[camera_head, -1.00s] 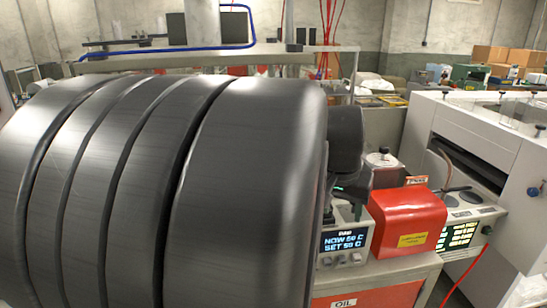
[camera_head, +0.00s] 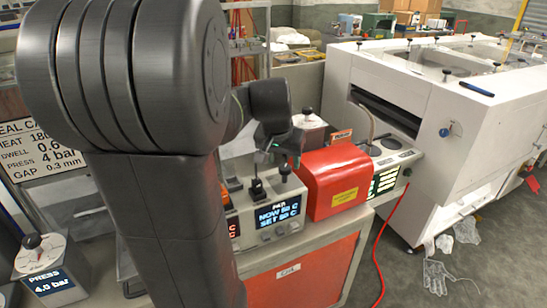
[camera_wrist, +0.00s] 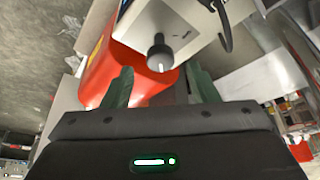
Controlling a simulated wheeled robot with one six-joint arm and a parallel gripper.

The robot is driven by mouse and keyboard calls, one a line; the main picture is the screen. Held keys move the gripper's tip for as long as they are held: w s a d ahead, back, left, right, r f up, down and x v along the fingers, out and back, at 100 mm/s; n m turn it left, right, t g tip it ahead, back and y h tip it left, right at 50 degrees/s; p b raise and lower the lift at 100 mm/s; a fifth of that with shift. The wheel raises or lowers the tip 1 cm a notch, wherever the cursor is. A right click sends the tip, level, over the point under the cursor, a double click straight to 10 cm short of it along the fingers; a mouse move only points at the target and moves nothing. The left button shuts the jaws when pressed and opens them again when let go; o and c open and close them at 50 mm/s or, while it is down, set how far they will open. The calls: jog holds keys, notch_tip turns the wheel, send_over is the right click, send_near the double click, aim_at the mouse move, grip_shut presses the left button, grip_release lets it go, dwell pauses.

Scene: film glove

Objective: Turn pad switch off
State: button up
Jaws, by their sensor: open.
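The pad controller (camera_head: 272,218) is a pale box with a lit display reading NOW 50 C, SET 50 C. A dark switch-like piece (camera_head: 285,171) stands on its top. My gripper (camera_head: 288,155) is just above this box, partly hidden by its own wrist. In the wrist view, my gripper (camera_wrist: 159,69) has its two greenish fingers apart with nothing held. A black knob-ended lever (camera_wrist: 159,52) on a pale box shows ahead, between the fingertips and apart from them. I cannot tell which way the switch is set.
A red housing (camera_head: 337,182) stands right beside the controller. Another black switch (camera_head: 257,187) is to its left. A press dial box (camera_head: 42,262) is at lower left. A large white machine (camera_head: 400,95) stands at right. A red hose (camera_head: 388,240) hangs in front.

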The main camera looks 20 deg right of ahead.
aim_at(285, 167)
jog(key=shift+x, duration=1.6)
jog(key=c, duration=1)
